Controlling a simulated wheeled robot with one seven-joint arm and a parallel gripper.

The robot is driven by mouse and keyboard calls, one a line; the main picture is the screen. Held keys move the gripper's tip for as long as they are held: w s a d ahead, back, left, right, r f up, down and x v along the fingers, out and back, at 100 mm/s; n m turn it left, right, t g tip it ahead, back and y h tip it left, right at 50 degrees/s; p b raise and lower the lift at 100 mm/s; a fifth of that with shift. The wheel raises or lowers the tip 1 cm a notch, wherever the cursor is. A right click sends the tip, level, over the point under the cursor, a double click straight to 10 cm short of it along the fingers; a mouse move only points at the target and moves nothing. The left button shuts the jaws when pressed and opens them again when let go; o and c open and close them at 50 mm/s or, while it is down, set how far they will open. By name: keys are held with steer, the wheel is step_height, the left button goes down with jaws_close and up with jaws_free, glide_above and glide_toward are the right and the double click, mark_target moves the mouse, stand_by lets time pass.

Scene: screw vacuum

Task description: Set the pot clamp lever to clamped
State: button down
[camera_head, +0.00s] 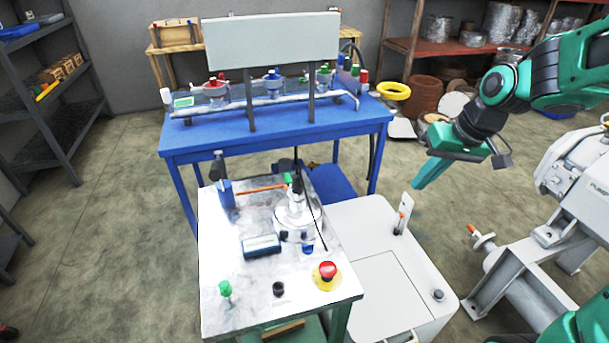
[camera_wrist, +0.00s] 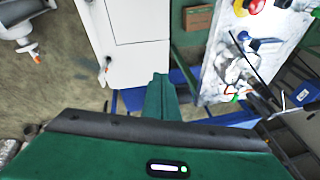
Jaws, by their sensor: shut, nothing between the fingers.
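A small metal pot (camera_head: 297,218) with fittings on its lid stands on the white-topped steel table (camera_head: 225,265). A short blue handle (camera_head: 307,248) sits at its front foot; I cannot tell whether this is the clamp lever or how it is set. In the wrist view the pot (camera_wrist: 232,68) and blue handle (camera_wrist: 264,43) lie to the upper right. My gripper (camera_head: 416,186) is shut and empty, in the air above and right of the white cabinet, well right of the pot. Its closed fingers (camera_wrist: 161,80) point toward the cabinet's edge in the wrist view.
A red emergency button (camera_head: 328,271), a green knob (camera_head: 225,289) and a blue valve block (camera_head: 226,194) are on the table. The white cabinet (camera_head: 375,240) has an orange-tipped lever (camera_head: 402,222). A pump with another orange-tipped lever (camera_head: 472,230) stands right. A blue bench (camera_head: 185,140) is behind.

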mark_target(290, 183)
steer(key=w+a+n+y, duration=0.2)
steer(key=w+a, duration=0.2)
steer(key=a, duration=0.4)
steer(key=w+a+n+y, duration=0.2)
steer(key=w+a, duration=0.3)
steer(key=a, duration=0.4)
steer(key=shift+w+f+y, duration=0.2)
steer(key=shift+f+y, duration=0.05)
steer(key=shift+y, duration=0.05)
steer(key=shift+a+f, duration=0.1)
steer(key=x, duration=0.9)
steer(key=shift+w+a+f, duration=0.1)
steer(key=shift+w+f, duration=0.05)
steer(key=shift+f, duration=0.05)
steer(key=a, duration=0.3)
steer(key=shift+s+r, duration=0.2)
steer(key=shift+s, duration=0.1)
steer(key=shift+s+a+r, duration=0.1)
steer(key=shift+a, duration=0.35)
